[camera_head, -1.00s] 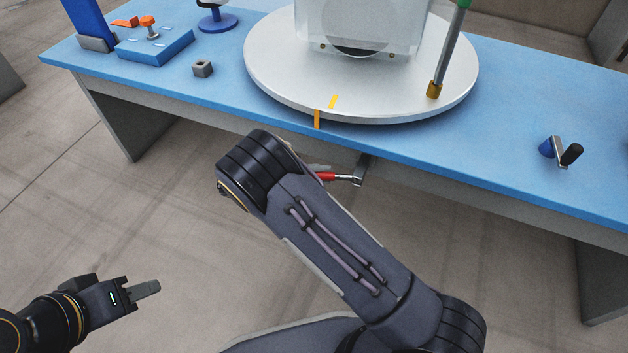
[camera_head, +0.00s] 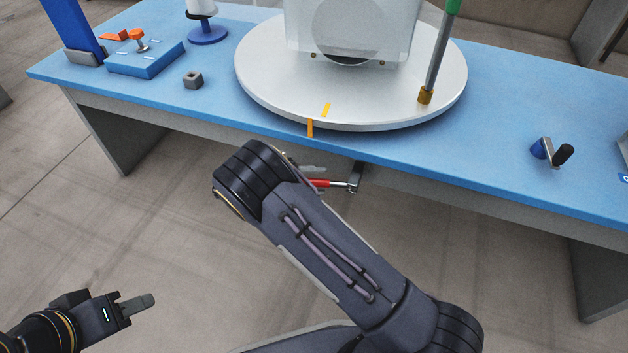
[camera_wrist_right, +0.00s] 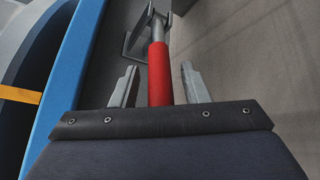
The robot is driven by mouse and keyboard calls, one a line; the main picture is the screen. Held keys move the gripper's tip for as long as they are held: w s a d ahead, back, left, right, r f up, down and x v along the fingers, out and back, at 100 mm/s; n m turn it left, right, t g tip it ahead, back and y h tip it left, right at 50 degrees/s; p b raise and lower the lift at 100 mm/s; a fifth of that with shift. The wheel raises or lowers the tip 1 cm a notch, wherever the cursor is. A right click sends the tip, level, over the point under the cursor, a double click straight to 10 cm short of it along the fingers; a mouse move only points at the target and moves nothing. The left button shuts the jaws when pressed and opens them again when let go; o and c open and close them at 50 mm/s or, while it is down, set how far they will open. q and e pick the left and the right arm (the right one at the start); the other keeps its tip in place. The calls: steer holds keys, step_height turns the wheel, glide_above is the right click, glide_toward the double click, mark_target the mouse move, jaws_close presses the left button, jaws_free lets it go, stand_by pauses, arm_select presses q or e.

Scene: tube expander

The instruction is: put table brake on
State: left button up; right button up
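The brake lever has a red grip (camera_head: 322,184) on a metal arm (camera_head: 355,176) below the table's front edge. In the right wrist view its red grip (camera_wrist_right: 160,75) runs between the two fingers of my right gripper (camera_wrist_right: 156,82). That gripper is open, with a gap on each side of the grip. In the head view one right finger (camera_head: 313,169) shows just above the grip; my forearm hides the rest. My left gripper (camera_head: 138,303) is low at the left, away from the table, and its finger gap cannot be made out.
The blue table (camera_head: 480,150) carries a large round turntable (camera_head: 270,95) with yellow marks. A crank (camera_head: 552,152) sits on the right. A blue block with an orange knob (camera_head: 145,58), a small grey block (camera_head: 193,80) and a blue-based stand (camera_head: 207,34) are at the left.

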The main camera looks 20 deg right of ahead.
steer(key=p+v, duration=0.1)
steer(key=v, duration=0.7)
steer(key=shift+p, duration=0.4)
steer(key=shift+d, duration=0.1)
